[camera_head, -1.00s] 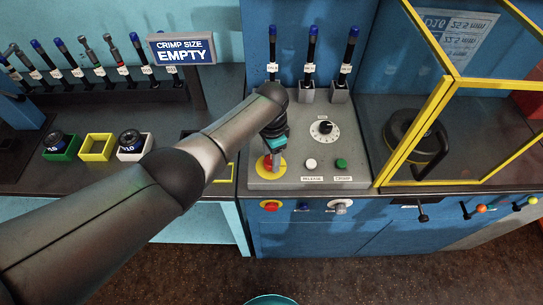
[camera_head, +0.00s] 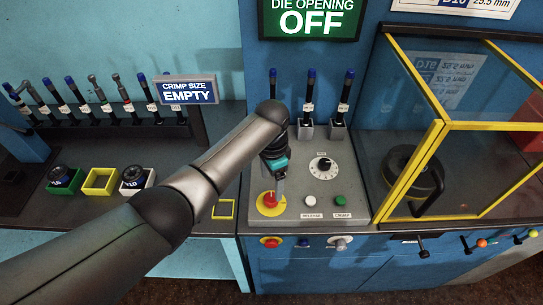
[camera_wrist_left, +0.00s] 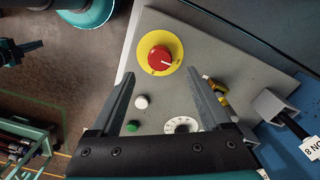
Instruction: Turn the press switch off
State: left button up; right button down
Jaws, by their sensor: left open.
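The press switch (camera_head: 268,203) is a red rotary knob on a yellow disc, at the front left of the grey control panel. It also shows in the left wrist view (camera_wrist_left: 160,58), with a small white mark on its face. My left gripper (camera_head: 277,184) points down over the switch. In the left wrist view, its two fingers (camera_wrist_left: 161,80) stand wide apart with nothing between them, and the whole knob shows just past the fingertips. A dark shape at the left edge of that view looks like my right gripper (camera_wrist_left: 14,52); its fingers are too small to read.
White release (camera_head: 308,200) and green crimp (camera_head: 340,201) buttons and a dial (camera_head: 322,166) share the panel. Levers (camera_head: 308,105) stand behind. A yellow-framed guard (camera_head: 428,160) is to the right. A green sign (camera_head: 310,18) reads DIE OPENING OFF; another (camera_head: 187,91) reads EMPTY.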

aim_at(272, 198)
pick_arm(q)
notch_tip(272, 198, up, 9)
dwell(0.3)
jog(key=shift+f, duration=0.1)
